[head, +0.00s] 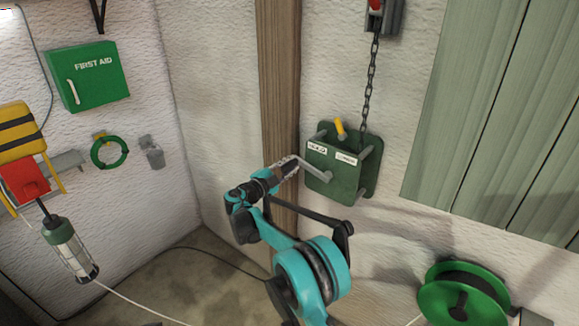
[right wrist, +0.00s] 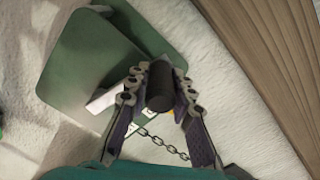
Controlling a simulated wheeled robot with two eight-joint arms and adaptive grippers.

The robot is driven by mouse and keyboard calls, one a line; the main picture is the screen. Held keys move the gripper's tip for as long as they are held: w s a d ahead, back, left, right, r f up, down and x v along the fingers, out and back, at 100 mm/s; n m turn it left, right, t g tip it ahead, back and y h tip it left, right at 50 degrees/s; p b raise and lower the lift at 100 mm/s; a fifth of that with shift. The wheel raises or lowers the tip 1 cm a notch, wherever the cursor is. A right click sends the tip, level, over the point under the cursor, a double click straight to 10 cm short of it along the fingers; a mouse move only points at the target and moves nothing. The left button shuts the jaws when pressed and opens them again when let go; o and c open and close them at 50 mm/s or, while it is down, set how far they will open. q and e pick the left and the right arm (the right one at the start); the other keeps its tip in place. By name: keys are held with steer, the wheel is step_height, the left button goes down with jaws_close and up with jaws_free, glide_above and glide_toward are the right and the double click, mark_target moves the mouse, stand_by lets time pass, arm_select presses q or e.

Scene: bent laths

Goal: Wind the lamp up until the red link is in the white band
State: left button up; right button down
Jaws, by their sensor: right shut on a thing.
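The green winch (head: 335,180) is on the white wall right of the wooden post, with a grey crank (head: 313,169) on its front and a yellow lever (head: 340,128) on top. My right gripper (head: 292,163) is at the crank's left end. In the right wrist view its fingers (right wrist: 160,92) are closed around the crank's black grip (right wrist: 160,88). A chain (head: 371,80) rises from the winch to a bracket (head: 388,18) with a red piece (head: 375,4) at the top edge. I cannot tell if this is the red link. No white band is seen. My left gripper is out of view.
A caged lamp (head: 72,252) with a green cap is at the left; what it hangs from is unclear. A first aid box (head: 87,77) and green ring (head: 109,152) are on the left wall. A green cable reel (head: 462,296) is at lower right.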

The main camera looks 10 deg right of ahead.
steer(key=c, duration=1.3)
jaws_free()
steer(key=v, duration=1.2)
